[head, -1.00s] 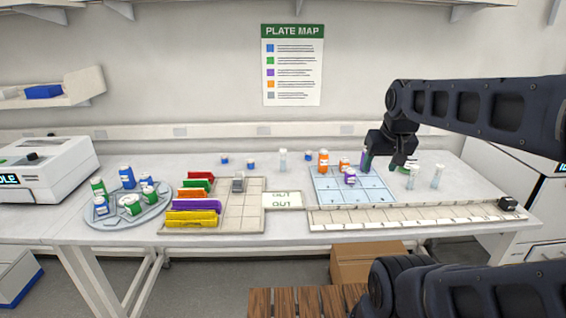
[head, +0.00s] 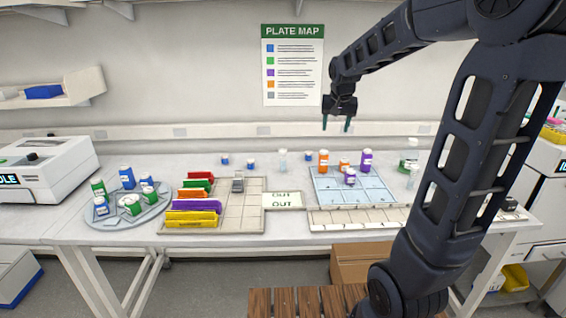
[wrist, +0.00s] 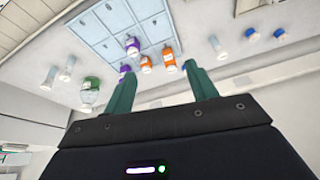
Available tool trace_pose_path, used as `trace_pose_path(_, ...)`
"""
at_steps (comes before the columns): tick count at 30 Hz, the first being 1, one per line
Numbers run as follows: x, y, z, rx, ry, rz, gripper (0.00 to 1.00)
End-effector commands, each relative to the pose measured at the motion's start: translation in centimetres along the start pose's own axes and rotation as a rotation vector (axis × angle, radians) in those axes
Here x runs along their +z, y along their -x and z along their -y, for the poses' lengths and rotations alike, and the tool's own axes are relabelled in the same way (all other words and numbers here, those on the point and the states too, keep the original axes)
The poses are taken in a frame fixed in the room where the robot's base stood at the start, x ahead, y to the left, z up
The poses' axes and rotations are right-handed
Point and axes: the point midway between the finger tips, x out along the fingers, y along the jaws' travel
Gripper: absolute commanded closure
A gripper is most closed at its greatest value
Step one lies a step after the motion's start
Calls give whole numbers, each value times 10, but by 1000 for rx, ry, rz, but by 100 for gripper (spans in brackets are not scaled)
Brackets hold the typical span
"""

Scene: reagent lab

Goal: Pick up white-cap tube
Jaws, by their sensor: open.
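Several clear tubes with pale caps show, so which one is the white-cap tube is hard to tell. In the head view one tube (head: 283,160) stands upright at the back of the bench, left of the blue grid tray (head: 330,198). Another tube (head: 412,180) stands right of the tray, beside my arm. The wrist view shows a tube (wrist: 217,48) on the right and two more tubes, (wrist: 48,77) and (wrist: 67,67), on the left. My gripper (head: 336,124) is open and empty, raised above the back of the bench, its fingers pointing down.
Orange bottles (head: 323,161) and purple bottles (head: 366,160) stand at the tray. A green-labelled bottle (wrist: 90,90) is near the two left tubes. A round tray (head: 120,219) of bottles is at left.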

Motion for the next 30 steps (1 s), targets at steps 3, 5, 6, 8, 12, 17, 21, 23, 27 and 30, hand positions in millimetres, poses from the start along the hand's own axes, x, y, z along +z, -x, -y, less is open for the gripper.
trace_pose_path(3, -26, -25, 24, 10, -14, 6, 43)
trace_pose_path(5, -38, -36, 36, 14, -22, 5, 43)
trace_pose_path(6, -45, -45, 43, 18, -27, 5, 43)
trace_pose_path(8, -56, -58, 56, 24, -34, 4, 43)
trace_pose_path(12, -79, -91, 86, 36, -51, 0, 43)
trace_pose_path(17, -100, -131, 123, 51, -67, -7, 43)
trace_pose_path(21, -114, -170, 157, 64, -77, -15, 43)
trace_pose_path(23, -119, -185, 170, 68, -81, -20, 43)
trace_pose_path(27, -125, -216, 196, 78, -88, -29, 43)
trace_pose_path(30, -128, -229, 208, 81, -91, -35, 43)
